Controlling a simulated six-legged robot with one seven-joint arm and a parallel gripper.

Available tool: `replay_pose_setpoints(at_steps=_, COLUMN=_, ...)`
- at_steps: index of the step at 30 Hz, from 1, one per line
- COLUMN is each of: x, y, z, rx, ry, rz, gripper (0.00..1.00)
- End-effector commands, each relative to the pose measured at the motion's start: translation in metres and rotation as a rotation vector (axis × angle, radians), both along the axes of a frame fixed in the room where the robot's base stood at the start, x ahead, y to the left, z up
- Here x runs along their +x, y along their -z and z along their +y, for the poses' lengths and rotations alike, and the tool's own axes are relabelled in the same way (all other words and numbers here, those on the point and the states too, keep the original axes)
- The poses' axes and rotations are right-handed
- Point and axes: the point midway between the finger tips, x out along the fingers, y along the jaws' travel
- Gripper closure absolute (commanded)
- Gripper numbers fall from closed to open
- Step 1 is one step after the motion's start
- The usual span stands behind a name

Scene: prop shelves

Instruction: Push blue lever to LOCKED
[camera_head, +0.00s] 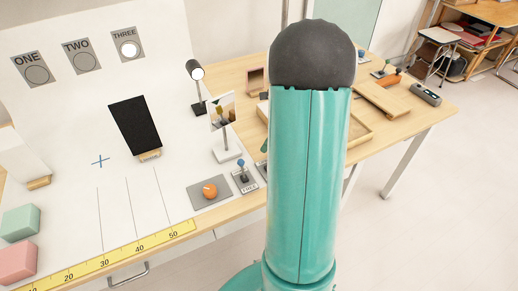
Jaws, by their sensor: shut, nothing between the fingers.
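A small label is on the front of the base, too small to read surely. I cannot tell which way the lever leans. My arm's large teal link with a black cap fills the middle of the view and hides what lies right behind it. My gripper is not in view.
An orange knob (210,190) on a grey plate sits left of the lever. A mirror stand (226,155), a black panel (134,125) and a lamp (196,85) stand behind. Wooden trays (383,100) lie right of my arm.

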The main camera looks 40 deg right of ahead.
Motion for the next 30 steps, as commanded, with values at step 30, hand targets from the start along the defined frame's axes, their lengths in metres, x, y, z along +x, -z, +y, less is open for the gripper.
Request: replay_pose_setpoints(at_steps=30, x=-0.002, y=-0.068, z=-0.048, rx=0.000, ry=-0.002, rz=0.001, gripper=1.00)
